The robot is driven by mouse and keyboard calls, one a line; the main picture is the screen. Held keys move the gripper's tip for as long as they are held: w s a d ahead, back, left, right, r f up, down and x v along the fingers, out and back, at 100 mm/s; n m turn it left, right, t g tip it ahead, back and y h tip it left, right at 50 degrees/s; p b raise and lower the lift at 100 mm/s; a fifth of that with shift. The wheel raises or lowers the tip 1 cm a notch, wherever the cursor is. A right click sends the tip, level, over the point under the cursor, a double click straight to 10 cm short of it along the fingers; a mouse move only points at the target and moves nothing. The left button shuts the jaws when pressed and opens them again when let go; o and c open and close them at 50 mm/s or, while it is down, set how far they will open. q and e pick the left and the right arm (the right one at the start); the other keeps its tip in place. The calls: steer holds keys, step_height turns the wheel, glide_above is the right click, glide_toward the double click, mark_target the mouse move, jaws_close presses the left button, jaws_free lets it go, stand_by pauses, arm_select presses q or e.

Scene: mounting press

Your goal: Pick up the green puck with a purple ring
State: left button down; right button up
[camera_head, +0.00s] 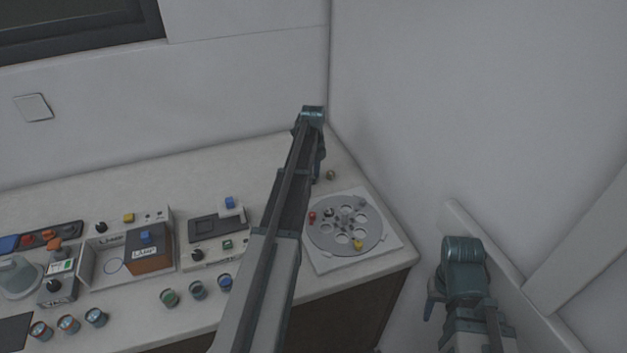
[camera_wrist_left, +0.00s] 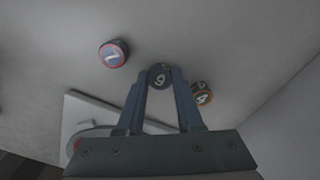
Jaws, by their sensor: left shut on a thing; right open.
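My left gripper (camera_head: 318,174) points down at the back right of the counter. In the left wrist view its fingers (camera_wrist_left: 160,72) are shut on a dark grey-green puck (camera_wrist_left: 160,77) marked 9. Its ring colour is too dark to tell, and the arm hides this puck in the head view. A brown puck (camera_wrist_left: 202,95) with an orange ring, marked 4, stands just right of the fingers. A blue puck (camera_wrist_left: 113,54) with a red ring, marked 7, lies to the left. My right gripper (camera_head: 431,306) is open and empty, off the counter's right side.
A round plate with holes (camera_head: 318,240) sits on a white base (camera_head: 388,218) near the front right corner. Several pucks (camera_head: 169,297) stand along the front edge at left. Control boxes (camera_head: 207,228) fill the middle left. Walls close off the back and right.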

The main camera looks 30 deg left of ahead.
arm_select(q)
steer(key=shift+r, duration=0.15)
arm_select(e)
steer(key=shift+r, duration=0.1)
arm_select(q)
step_height(320, 180, up, 10)
steer(key=p, duration=1)
arm_select(e)
step_height(320, 180, up, 10)
